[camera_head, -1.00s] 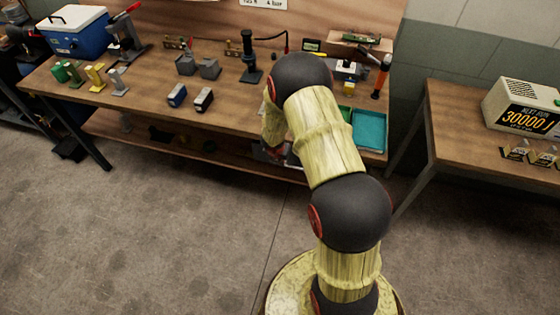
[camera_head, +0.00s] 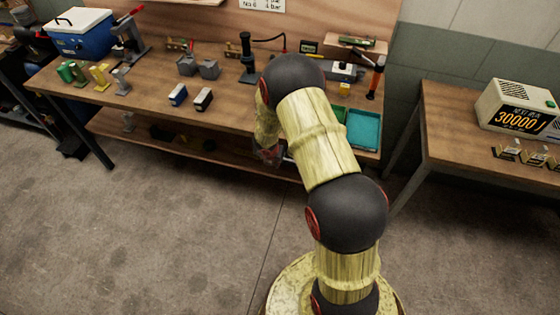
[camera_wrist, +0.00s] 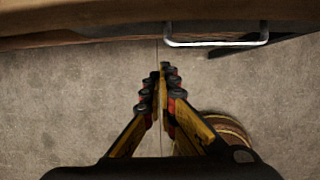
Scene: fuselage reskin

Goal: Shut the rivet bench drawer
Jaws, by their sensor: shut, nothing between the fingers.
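My gripper (camera_wrist: 163,72) is shut and empty in the wrist view, its fingertips pointing toward the bench front. In the head view the gripper (camera_head: 268,155) hangs by the front edge of the bench (camera_head: 150,96), largely hidden by my arm. The rivet bench drawer shows at the top of the wrist view as a wooden front with a pale metal bar handle (camera_wrist: 217,43). The handle is ahead and to the right of the fingertips, with a visible gap in the picture. My arm hides the drawer in the head view, so I cannot tell how far out it stands.
The bench top carries a blue cooler (camera_head: 80,38), small coloured parts, a teal tray (camera_head: 363,130) and an orange-handled tool (camera_head: 376,77). A side table (camera_head: 450,125) with a display box (camera_head: 520,108) stands right. The floor in front is clear.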

